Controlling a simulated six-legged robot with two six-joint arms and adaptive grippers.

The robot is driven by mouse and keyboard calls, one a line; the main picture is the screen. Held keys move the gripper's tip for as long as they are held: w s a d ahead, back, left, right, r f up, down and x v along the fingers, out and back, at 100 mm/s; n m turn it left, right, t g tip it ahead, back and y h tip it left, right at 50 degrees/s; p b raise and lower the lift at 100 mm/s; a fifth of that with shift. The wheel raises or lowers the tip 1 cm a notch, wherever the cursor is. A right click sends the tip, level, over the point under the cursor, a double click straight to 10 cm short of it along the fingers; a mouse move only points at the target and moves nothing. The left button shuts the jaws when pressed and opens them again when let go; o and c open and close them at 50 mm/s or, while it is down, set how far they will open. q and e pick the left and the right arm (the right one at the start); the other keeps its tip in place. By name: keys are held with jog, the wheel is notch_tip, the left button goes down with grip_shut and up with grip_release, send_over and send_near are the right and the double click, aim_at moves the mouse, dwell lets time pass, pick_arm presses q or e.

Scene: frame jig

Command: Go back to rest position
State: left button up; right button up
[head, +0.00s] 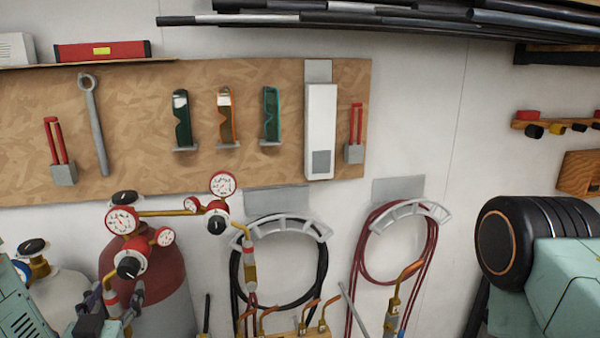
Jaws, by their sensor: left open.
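My left gripper (115,298) is at the lower left, low in the picture, its dark fingers apart. A red and brass fitting of the gauge set shows between the fingers. I cannot tell whether the fingers touch it. The dark red gas cylinder (172,290) stands directly behind, with the red-rimmed gauges (122,220) above the gripper. My right gripper is not in view.
A wooden board (260,90) on the wall holds tools and glasses. A black hose (322,270) and a red hose (432,240) hang on grey hooks. A brass torch (395,300) stands at the lower middle. Dark pipes (400,22) lie along the top.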

pick_arm(q)
jog(key=x, duration=0.7)
jog(key=shift+w+a, duration=0.1)
jog(key=shift+w, duration=0.15)
jog(key=shift+m+p, duration=0.4)
jog(key=shift+p, duration=0.1)
jog(key=b+v, duration=0.2)
jog(key=v, duration=0.6)
jog(key=m+p, duration=0.2)
jog(key=m, duration=2.2)
send_near(126, 272)
jog(key=shift+s+f, duration=0.15)
jog(key=shift+s, duration=0.15)
